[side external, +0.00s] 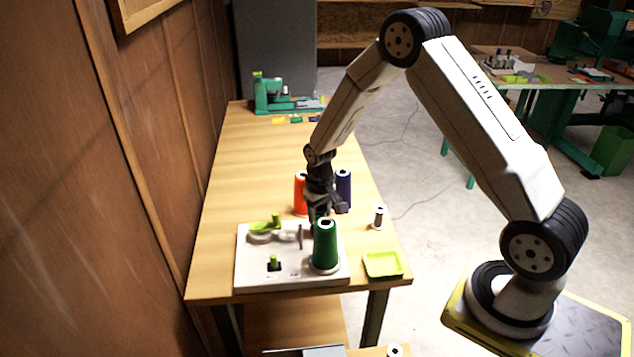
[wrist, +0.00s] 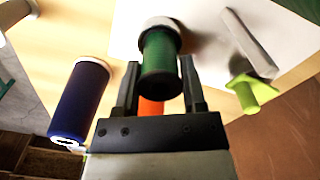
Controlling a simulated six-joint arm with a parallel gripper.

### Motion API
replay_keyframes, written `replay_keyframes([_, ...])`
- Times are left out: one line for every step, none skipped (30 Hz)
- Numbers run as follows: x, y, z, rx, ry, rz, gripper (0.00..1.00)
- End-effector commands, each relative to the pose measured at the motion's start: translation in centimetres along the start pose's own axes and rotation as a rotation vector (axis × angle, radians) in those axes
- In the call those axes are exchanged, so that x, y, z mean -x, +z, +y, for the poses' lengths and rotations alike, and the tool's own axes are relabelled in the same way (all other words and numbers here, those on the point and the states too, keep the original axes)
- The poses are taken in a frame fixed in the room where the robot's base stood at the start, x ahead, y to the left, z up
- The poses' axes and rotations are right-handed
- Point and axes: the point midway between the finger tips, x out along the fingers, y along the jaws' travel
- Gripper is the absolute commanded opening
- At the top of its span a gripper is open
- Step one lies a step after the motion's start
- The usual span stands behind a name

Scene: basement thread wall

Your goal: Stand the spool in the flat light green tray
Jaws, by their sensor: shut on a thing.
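The green spool (side external: 325,247) is a tall upright cone with a pale ring at its base. It stands at or just over the front right of the white board (side external: 292,280); whether its base touches cannot be told. My gripper (side external: 319,212) reaches it from behind. In the wrist view, the green spool (wrist: 160,55) sits between my two fingers (wrist: 160,90), which are shut on it. The finger contact is partly hidden. The flat light green tray (side external: 383,265) lies empty on the table to the right of the board.
An orange spool (side external: 300,192) and a navy spool (side external: 343,188) stand behind the board. A small grey spool (side external: 378,217) stands behind the tray. The board carries a grey upright piece (side external: 300,237) and lime knobs (side external: 274,262). A green machine (side external: 275,96) sits at the far end.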

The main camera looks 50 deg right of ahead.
Motion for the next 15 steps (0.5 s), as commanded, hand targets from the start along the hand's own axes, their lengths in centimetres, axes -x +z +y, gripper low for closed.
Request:
replay_keyframes([0.3,0.0,0.0,0.0,0.0,0.001,0.14])
replay_keyframes([0.4,0.0,0.0,0.0,0.0,0.001,0.14])
replay_keyframes([0.6,0.0,0.0,0.0,0.0,0.002,0.14])
replay_keyframes([0.7,0.0,0.0,0.0,0.0,0.002,0.14])
replay_keyframes([0.8,0.0,0.0,0.0,0.0,0.002,0.14])
replay_keyframes([1.0,0.0,0.0,0.0,0.0,0.002,0.14])
replay_keyframes([1.1,0.0,0.0,0.0,0.0,0.002,0.14])
replay_keyframes([1.2,0.0,0.0,0.0,0.0,0.002,0.14])
replay_keyframes([1.4,0.0,0.0,0.0,0.0,0.002,0.14])
replay_keyframes([1.5,0.0,0.0,0.0,0.0,0.002,0.14])
replay_keyframes([1.7,0.0,0.0,0.0,0.0,0.002,0.14])
replay_keyframes([1.8,0.0,0.0,0.0,0.0,0.001,0.14])
replay_keyframes([2.0,0.0,0.0,0.0,0.0,0.001,0.14])
replay_keyframes([2.1,0.0,0.0,0.0,0.0,0.001,0.14])
replay_keyframes([2.2,0.0,0.0,0.0,0.0,0.001,0.14])
